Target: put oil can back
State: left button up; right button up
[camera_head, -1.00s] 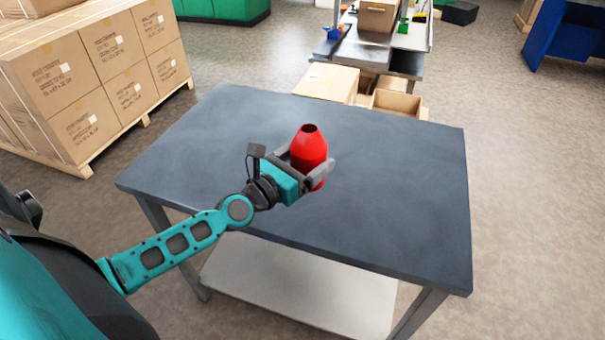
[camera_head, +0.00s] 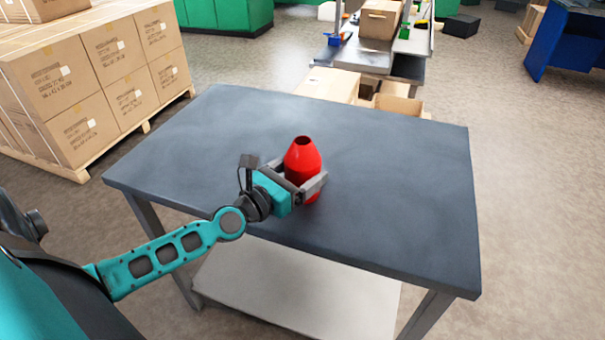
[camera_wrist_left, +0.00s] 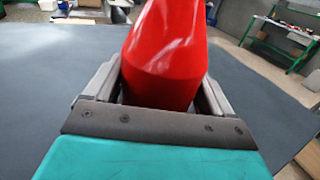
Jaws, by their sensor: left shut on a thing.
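The red oil can (camera_head: 302,163) is upright over the middle of the dark grey table (camera_head: 400,185). My left gripper (camera_head: 308,187) is shut around its lower body from the left. In the left wrist view the can (camera_wrist_left: 166,55) stands between the two fingers of my left gripper (camera_wrist_left: 160,85), and its top is cut off by the frame edge. I cannot tell whether its base touches the tabletop. My right gripper is not in view.
The rest of the tabletop is bare. Stacked cardboard boxes (camera_head: 95,75) on a pallet stand at the left. Open cartons (camera_head: 398,103) and a workbench (camera_head: 355,55) are behind the table. A pale lower shelf (camera_head: 290,290) lies under the tabletop.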

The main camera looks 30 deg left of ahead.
pick_arm(q)
jog(key=shift+f, duration=0.2)
jog(key=o, duration=1.1)
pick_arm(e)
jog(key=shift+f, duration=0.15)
pick_arm(q)
jog(key=shift+r, duration=0.1)
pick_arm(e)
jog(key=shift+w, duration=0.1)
pick_arm(q)
jog(key=shift+r, duration=0.2)
jog(key=s, duration=0.3)
jog(key=s+b, duration=0.1)
jog(key=shift+s+a+f, duration=0.3)
jog(key=shift+s+a, duration=0.05)
jog(key=shift+a, duration=0.05)
jog(key=s, duration=0.1)
jog(key=s+b, duration=0.1)
jog(key=s, duration=0.1)
jog(key=s+a, duration=0.1)
jog(key=s, duration=0.1)
jog(key=shift+s+r, duration=0.15)
jog(key=shift+s, duration=0.1)
jog(key=shift+s+a+r, duration=0.1)
jog(key=shift+s+r, duration=0.05)
jog(key=shift+s, duration=0.65)
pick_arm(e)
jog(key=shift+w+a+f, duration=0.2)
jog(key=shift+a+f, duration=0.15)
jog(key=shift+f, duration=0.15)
